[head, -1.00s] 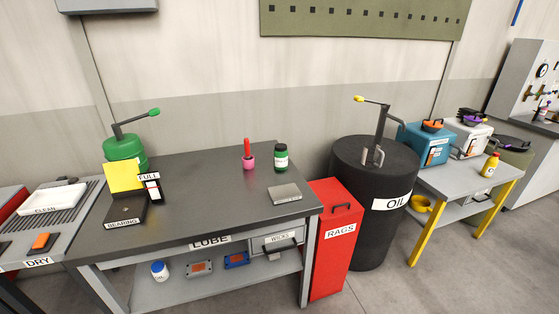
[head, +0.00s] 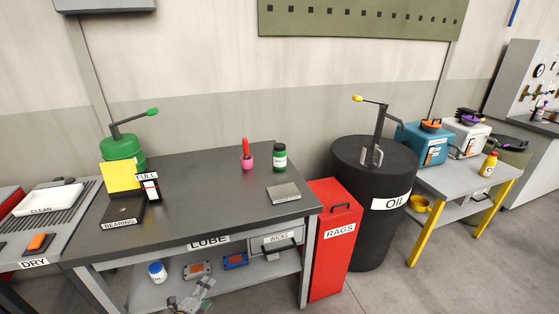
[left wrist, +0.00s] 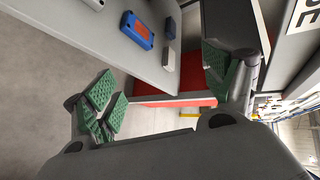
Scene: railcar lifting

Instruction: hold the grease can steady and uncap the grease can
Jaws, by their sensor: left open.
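A small green can (head: 280,157) with a dark cap and a pale label stands upright at the back of the dark bench top (head: 215,205). I take it for the grease can; its label is too small to read. My left gripper (head: 190,297) is low at the bottom edge of the head view, in front of the bench's lower shelf and well below the can. In the left wrist view its green-padded fingers (left wrist: 163,88) are spread apart with nothing between them. The can is not in the left wrist view. My right gripper is not in view.
A pink pot (head: 247,162) with a red handle stands just left of the can. A grey block (head: 284,193) lies in front of it. A green lever pump (head: 122,148) stands at the back left. The lower shelf holds a blue-capped jar (head: 158,272) and a blue box (head: 236,260).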

